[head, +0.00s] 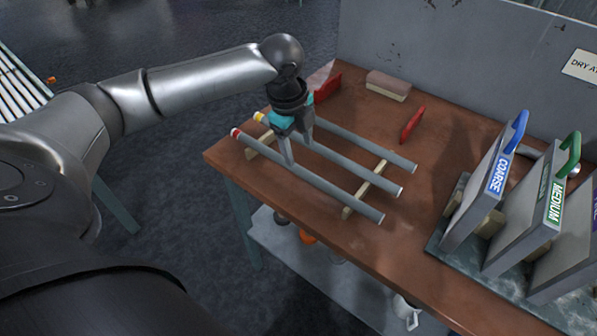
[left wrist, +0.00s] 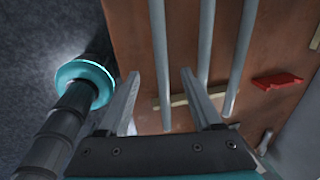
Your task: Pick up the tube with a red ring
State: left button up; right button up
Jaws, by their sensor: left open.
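The tube with a red ring (head: 340,194) is a grey tube lying on two wooden strips, nearest the table's front edge. Its red ring is at its left end. My left gripper (head: 299,153) is open and points down over the tubes, with its fingers at the red-ringed tube. In the left wrist view, the leftmost tube (left wrist: 161,40), by its place the red-ringed one, runs between the two open fingers (left wrist: 161,74). Its ring is out of that view. I cannot tell whether the fingers touch it. My right gripper is not in view.
A yellow-ringed tube (head: 350,166) and a third tube (head: 380,153) lie parallel close behind, on wooden strips (head: 354,207). Red pieces (head: 412,123) and a block (head: 388,86) are farther back. Labelled COARSE (head: 497,174) and MEDIUM (head: 556,203) plates stand at right.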

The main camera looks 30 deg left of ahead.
aim_at(303, 171)
pick_arm(q)
jog(key=f, duration=0.3)
jog(key=w+f+b, duration=0.1)
jog(key=f, duration=0.2)
jog(key=w+f+b, duration=0.1)
jog(key=f, duration=0.2)
jog(key=shift+f, duration=0.2)
grip_shut()
dwell(0.3)
